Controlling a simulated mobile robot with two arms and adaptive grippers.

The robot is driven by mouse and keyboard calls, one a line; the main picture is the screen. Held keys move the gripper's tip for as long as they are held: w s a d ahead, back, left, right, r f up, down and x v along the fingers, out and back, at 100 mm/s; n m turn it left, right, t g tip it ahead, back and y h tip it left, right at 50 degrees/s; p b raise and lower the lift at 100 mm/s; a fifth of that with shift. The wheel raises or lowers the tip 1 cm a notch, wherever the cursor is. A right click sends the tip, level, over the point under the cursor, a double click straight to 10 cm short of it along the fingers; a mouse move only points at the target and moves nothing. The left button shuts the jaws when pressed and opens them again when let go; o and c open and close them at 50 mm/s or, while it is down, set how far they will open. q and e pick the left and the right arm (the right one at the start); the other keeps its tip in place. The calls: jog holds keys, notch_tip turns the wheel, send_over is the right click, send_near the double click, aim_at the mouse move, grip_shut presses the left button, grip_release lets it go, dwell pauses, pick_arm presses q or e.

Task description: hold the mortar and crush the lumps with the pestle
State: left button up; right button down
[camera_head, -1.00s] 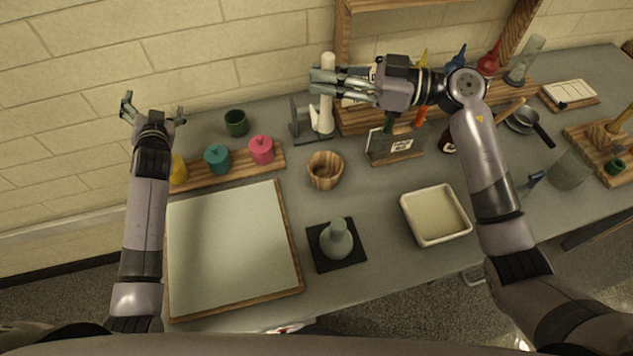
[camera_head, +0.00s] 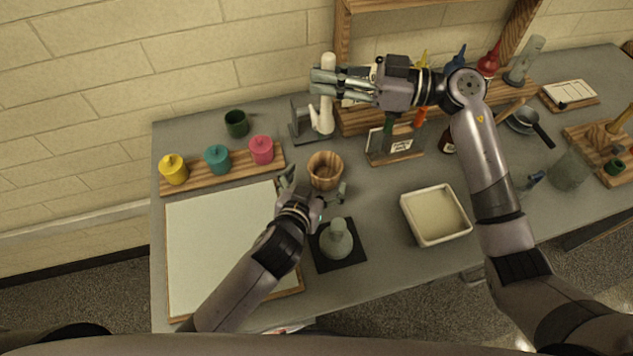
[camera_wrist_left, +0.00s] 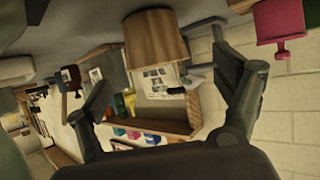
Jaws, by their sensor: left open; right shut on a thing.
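The mortar (camera_head: 325,171) is a striped wooden bowl standing upright on the grey table. My left gripper (camera_head: 316,182) is open at its near side, one finger to the left and one to the right of the bowl. In the left wrist view the mortar (camera_wrist_left: 155,40) shows ahead, between the open fingers (camera_wrist_left: 165,95), with space around it. My right gripper (camera_head: 318,82) is shut on the white pestle (camera_head: 327,112), held roughly upright behind the mortar. The fingers cover the pestle's middle. I cannot make out lumps inside the bowl.
A grey stand (camera_head: 300,125) is beside the pestle. A rack (camera_head: 215,172) with yellow, teal and pink pots is left of the mortar. A pale wood-edged board (camera_head: 220,235), a grey-green vase (camera_head: 337,240) on a black mat and a cream tray (camera_head: 436,215) lie nearer.

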aim_at(329, 163)
pick_arm(q)
jog(key=shift+d+f, duration=0.15)
jog(key=shift+d, duration=0.05)
jog(key=shift+w+d+f, duration=0.15)
jog(key=shift+w+f, duration=0.05)
jog(key=shift+w, duration=0.05)
jog(key=shift+x, duration=3.15)
jog(key=shift+f, duration=0.1)
jog(key=shift+c, duration=0.4)
jog(key=c, duration=1.3)
pick_arm(e)
notch_tip(329, 163, down, 16)
